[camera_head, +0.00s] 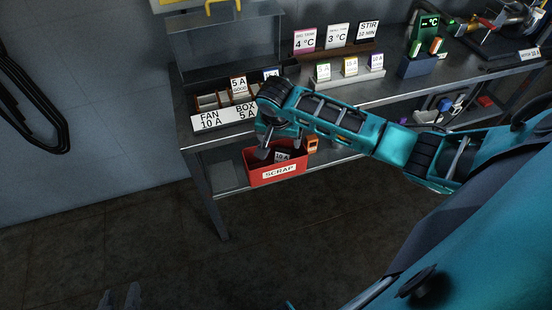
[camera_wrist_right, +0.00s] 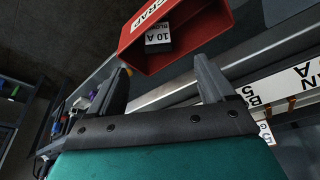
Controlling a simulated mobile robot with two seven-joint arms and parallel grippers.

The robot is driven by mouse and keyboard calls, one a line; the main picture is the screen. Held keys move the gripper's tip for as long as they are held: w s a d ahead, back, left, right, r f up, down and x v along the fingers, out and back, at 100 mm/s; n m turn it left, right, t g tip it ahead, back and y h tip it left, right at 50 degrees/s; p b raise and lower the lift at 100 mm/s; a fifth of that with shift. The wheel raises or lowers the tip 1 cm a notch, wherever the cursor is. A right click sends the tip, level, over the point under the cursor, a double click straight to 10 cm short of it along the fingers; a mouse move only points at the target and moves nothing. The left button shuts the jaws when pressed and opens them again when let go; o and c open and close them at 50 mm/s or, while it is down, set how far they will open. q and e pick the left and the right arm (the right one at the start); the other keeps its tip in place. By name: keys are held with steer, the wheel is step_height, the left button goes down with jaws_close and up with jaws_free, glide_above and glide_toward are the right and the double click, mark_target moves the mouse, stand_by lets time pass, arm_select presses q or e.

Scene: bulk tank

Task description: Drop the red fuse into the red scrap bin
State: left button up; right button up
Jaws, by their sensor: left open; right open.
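The red scrap bin (camera_head: 278,176), labelled SCRAP, sits on the lower shelf below the bench. It also shows at the top of the right wrist view (camera_wrist_right: 205,22). A dark block with a white 10 A label (camera_wrist_right: 158,38) lies inside the bin; the label also shows in the head view (camera_head: 283,157). I cannot make out red on this block, and no other fuse shows in the bin. My right gripper (camera_wrist_right: 163,65) is open and empty, its fingers apart at the bin's opening. My left gripper (camera_head: 120,296) is open, low at the bottom edge, far from the bench.
A fuse tray marked FAN 10 A and BOX 5 A (camera_head: 224,116) stands on the bench above the bin. An orange item (camera_head: 312,145) is right beside the bin. Label cards (camera_head: 337,37) and a green-display device (camera_head: 426,32) stand further right. The floor in front is clear.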

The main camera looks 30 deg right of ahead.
steer(key=p+v, duration=0.1)
steer(key=v, duration=0.6)
steer(key=shift+f, duration=0.1)
steer(key=s+a+f+n+t+y, duration=0.2)
steer(key=s+a+f+n+y, duration=0.15)
steer(key=a+f, duration=0.25)
steer(key=s+a+f+n+t, duration=0.2)
steer(key=s+n+t, duration=0.4)
steer(key=s, duration=0.5)
steer(key=shift+a+f+n+y, duration=0.45)
steer(key=shift+a+n, duration=0.2)
steer(key=shift+n, duration=0.2)
stand_by(0.9)
